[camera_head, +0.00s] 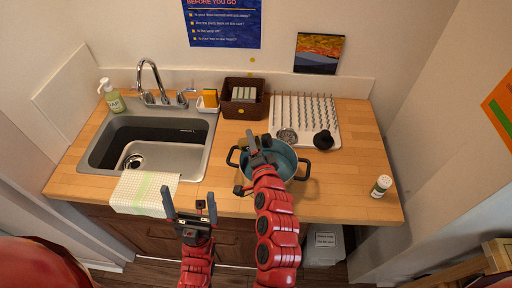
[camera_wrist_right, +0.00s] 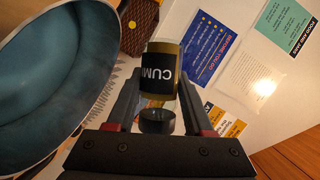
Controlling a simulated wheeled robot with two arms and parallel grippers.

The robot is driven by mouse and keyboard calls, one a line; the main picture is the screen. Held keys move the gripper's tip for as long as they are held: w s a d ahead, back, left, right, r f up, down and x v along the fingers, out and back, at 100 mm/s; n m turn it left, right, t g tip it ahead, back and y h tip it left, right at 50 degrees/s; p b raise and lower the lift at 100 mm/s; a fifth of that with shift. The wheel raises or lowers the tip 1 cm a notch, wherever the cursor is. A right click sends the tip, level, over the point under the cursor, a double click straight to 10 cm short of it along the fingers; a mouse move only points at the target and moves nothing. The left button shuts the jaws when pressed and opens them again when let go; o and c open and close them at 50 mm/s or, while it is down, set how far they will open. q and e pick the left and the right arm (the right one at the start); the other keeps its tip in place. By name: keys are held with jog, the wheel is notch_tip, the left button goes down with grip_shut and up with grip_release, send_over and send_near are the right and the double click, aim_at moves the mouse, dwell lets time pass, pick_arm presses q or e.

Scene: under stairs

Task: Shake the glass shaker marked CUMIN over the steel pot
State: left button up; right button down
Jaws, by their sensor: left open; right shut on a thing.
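The steel pot (camera_head: 287,160), blue-teal inside with dark side handles, stands at the counter's front middle. In the right wrist view the pot (camera_wrist_right: 45,90) fills the left side. My right gripper (camera_head: 258,150) is over the pot and hides part of it. It is shut on the CUMIN shaker (camera_wrist_right: 163,70), which has a black label and a dark cap (camera_wrist_right: 156,121) facing my palm. The shaker's tilt is hard to tell. My left gripper (camera_head: 190,207) is open and empty, low in front of the counter edge near the towel.
Another shaker (camera_head: 381,186) stands at the counter's right end. A sink (camera_head: 150,145) with a tap is on the left, with a towel (camera_head: 145,192) over its front edge. A brown basket (camera_head: 243,98) and a pegged drying rack (camera_head: 305,112) stand behind the pot. The counter right of the pot is mostly clear.

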aim_at(256, 137)
jog(key=m+t+b, duration=0.1)
jog(key=m+b, duration=0.1)
jog(key=b, duration=0.2)
jog(key=m+t+b, duration=0.1)
jog(key=m+b, duration=0.2)
jog(key=b, duration=0.1)
jog(key=m+t+y+b, duration=0.1)
jog(key=m+b, duration=0.2)
jog(key=shift+r+b, duration=0.4)
jog(key=shift+r+m+t+b, duration=0.15)
jog(key=shift+m+t+b, duration=0.15)
jog(key=shift+m+b, duration=0.15)
jog(key=shift+d+r+m+t+h+b, duration=0.1)
jog(key=shift+r+m+t+h+b, duration=0.1)
jog(key=shift+r+m+b, duration=0.25)
jog(key=shift+d+r+m+t+h+b, duration=0.1)
jog(key=shift+r+m+t+b, duration=0.15)
jog(key=shift+m, duration=0.35)
jog(key=shift+r+m, duration=0.1)
jog(key=shift+m, duration=0.2)
jog(key=shift+r, duration=0.1)
jog(key=shift+r+p, duration=1.25)
jog(key=shift+r, duration=0.25)
jog(key=shift+f, duration=0.15)
